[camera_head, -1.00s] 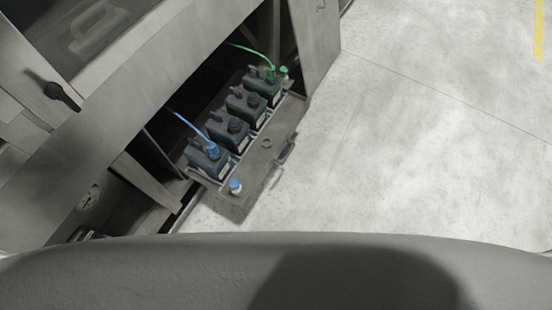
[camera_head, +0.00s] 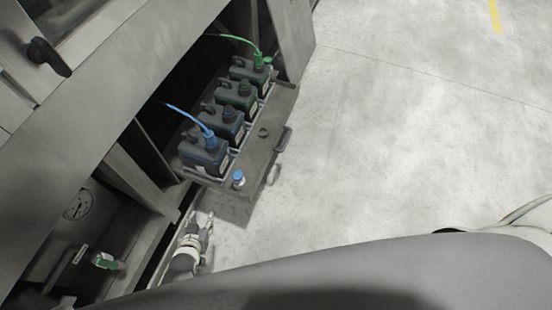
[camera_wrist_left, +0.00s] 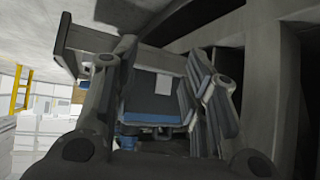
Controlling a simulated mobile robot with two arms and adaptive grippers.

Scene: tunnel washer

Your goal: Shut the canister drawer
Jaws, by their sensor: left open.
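The canister drawer (camera_head: 256,154) stands pulled out of the machine's lower opening in the head view. A row of several dark canisters (camera_head: 205,155) sits in it, and its handle (camera_head: 283,140) is on the outer front side. My left gripper (camera_head: 201,222) is low beside the drawer's near end, apart from the handle. In the left wrist view the open jaws (camera_wrist_left: 160,95) show on either side, with a canister (camera_wrist_left: 153,105) and its pale label beyond them. The grip area looks empty. My right gripper is not in view.
The machine frame (camera_head: 95,120) fills the left, with a round gauge (camera_head: 77,205) and a green-marked part (camera_head: 108,261) in the near lower bay. The pale floor (camera_head: 400,130) to the right is clear.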

